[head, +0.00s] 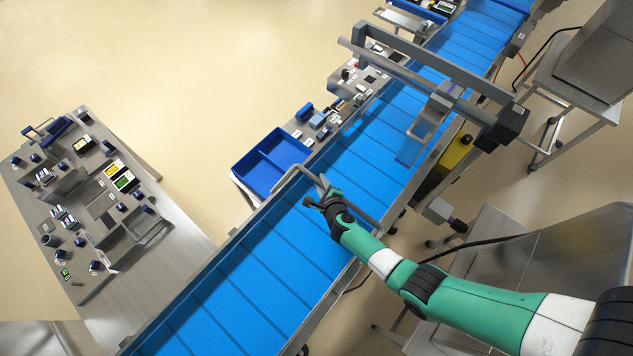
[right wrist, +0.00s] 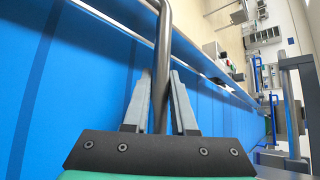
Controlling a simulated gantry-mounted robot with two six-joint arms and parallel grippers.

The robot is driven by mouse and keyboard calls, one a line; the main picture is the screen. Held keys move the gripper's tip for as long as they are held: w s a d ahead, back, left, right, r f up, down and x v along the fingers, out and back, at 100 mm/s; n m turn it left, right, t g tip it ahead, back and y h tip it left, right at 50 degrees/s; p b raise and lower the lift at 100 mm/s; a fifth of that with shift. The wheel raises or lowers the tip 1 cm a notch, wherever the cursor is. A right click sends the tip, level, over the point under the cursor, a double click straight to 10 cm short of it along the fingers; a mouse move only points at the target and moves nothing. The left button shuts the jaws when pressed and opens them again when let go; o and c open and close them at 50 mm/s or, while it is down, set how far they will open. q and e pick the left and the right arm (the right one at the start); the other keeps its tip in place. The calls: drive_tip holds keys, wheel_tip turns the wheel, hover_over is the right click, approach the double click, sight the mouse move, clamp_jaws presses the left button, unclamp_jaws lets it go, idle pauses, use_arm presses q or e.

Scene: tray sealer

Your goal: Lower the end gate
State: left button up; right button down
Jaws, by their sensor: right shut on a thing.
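The end gate looks like a bent grey tube bar (head: 306,173) reaching across the blue conveyor belt (head: 265,255). In the right wrist view its dark tube (right wrist: 163,50) runs between the fingers and bends near the top edge. My right gripper (head: 322,190) is over the belt, shut on the tube; the fingers (right wrist: 160,105) sit on either side of it. The bar appears to stand above the belt, but its exact height is hard to tell. My forearm and gripper hide part of the bar. My left gripper is out of view.
A blue divided bin (head: 272,160) stands beside the belt's left edge. A grey frame (head: 430,70) spans the belt farther up, with a clear flap (head: 420,135) hanging below it. A steel table with many small parts (head: 180,235) stands at left. Steel carts are at right.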

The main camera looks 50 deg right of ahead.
drive_tip(key=shift+f, duration=0.25)
drive_tip(key=c, duration=0.7)
unclamp_jaws()
drive_tip(key=shift+a, duration=0.1)
drive_tip(key=shift+c, duration=0.2)
drive_tip(key=shift+s+r, duration=0.1)
drive_tip(key=shift+r, duration=0.1)
drive_tip(key=p+v, duration=0.5)
drive_tip(key=v, duration=0.6)
drive_tip(key=shift+p, duration=0.4)
